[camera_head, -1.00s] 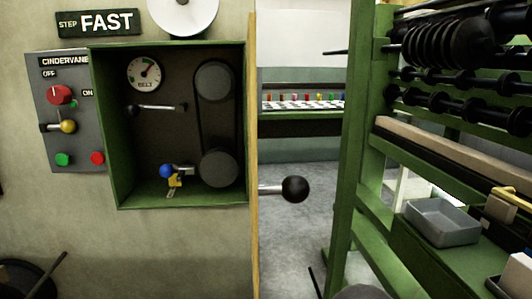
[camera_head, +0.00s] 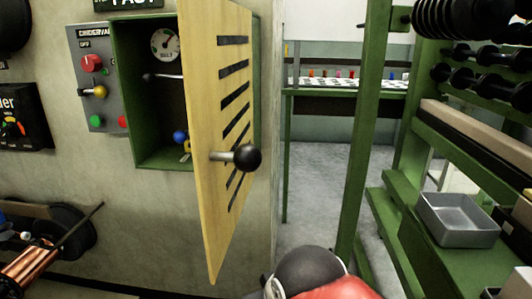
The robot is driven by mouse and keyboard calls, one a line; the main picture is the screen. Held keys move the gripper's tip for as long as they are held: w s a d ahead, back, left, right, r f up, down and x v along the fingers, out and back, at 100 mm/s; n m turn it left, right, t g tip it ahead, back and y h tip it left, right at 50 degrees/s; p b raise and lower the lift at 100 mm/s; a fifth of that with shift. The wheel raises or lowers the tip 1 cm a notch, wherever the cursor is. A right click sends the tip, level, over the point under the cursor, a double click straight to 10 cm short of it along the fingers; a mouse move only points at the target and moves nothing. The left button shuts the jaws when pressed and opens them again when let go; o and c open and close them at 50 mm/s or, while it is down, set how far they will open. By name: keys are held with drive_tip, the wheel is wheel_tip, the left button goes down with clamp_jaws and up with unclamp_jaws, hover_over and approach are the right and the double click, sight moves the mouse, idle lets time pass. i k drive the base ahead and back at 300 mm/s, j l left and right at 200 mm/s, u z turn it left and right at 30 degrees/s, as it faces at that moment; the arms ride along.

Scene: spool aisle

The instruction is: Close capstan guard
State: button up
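The capstan guard (camera_head: 222,165) is a pale yellow panel with several dark slots. It stands ajar, swung out at a steep angle from the green wall box (camera_head: 152,152). Its outer face shows, and it hides the right part of the box, including the pulleys. A black ball knob (camera_head: 247,158) on a short metal stem sticks out from the guard's face. Inside the box, a belt gauge (camera_head: 165,44), a lever and a blue ball knob (camera_head: 180,137) show. My gripper is not in view; a dark rounded part with red beside it shows at the bottom edge.
A grey control panel (camera_head: 98,78) is left of the box. A copper-wound spool (camera_head: 30,265) and dark reel stand at lower left. At right, a green rack (camera_head: 355,190) holds a grey tray (camera_head: 457,220). Clear floor (camera_head: 318,190) lies between guard and rack.

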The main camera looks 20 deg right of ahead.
sight(215, 35)
drive_tip(key=k+j+z, duration=0.35)
drive_tip(key=k+j, duration=0.15)
drive_tip(key=k, duration=0.35)
